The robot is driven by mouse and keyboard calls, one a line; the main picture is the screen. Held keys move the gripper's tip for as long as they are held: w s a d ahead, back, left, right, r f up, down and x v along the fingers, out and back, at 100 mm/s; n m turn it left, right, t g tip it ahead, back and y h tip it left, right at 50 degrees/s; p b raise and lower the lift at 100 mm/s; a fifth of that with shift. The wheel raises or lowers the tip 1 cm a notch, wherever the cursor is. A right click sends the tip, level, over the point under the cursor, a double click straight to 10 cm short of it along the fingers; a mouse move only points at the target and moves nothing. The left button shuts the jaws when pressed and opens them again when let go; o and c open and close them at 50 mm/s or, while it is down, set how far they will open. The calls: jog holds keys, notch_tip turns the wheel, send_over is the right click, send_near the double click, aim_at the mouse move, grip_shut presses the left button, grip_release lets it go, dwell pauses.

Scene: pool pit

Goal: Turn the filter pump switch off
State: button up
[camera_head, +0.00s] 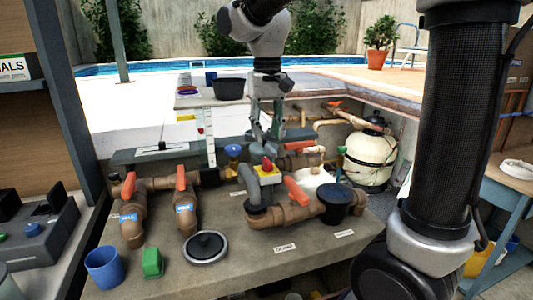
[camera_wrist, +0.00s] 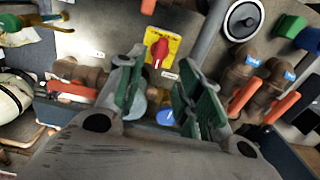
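The switch, a red knob (camera_wrist: 160,52) on a yellow plate (camera_wrist: 173,43), shows ahead of my fingertips in the wrist view. Its pointer lies nearly upright in that picture, leaning slightly. In the head view the red knob (camera_head: 267,163) and yellow plate (camera_head: 264,171) sit among the pipes, behind the grey bent pipe. My gripper (camera_head: 264,138) hangs fingers-down above and slightly behind the switch. In the wrist view my gripper (camera_wrist: 160,75) has its two green-padded fingers apart with nothing between them. It appears clear of the knob. No switch label can be read.
Orange-handled valves (camera_head: 181,178) stand left of the switch, and another orange handle (camera_head: 296,191) is close at its right. A blue valve knob (camera_head: 233,151) is nearby. A blue cup (camera_head: 104,267), green block (camera_head: 152,263) and round lid (camera_head: 206,247) lie at the bench front.

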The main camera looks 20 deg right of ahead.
aim_at(267, 160)
notch_tip(267, 160, down, 8)
jog(key=shift+r, duration=0.15)
dwell(0.3)
grip_shut()
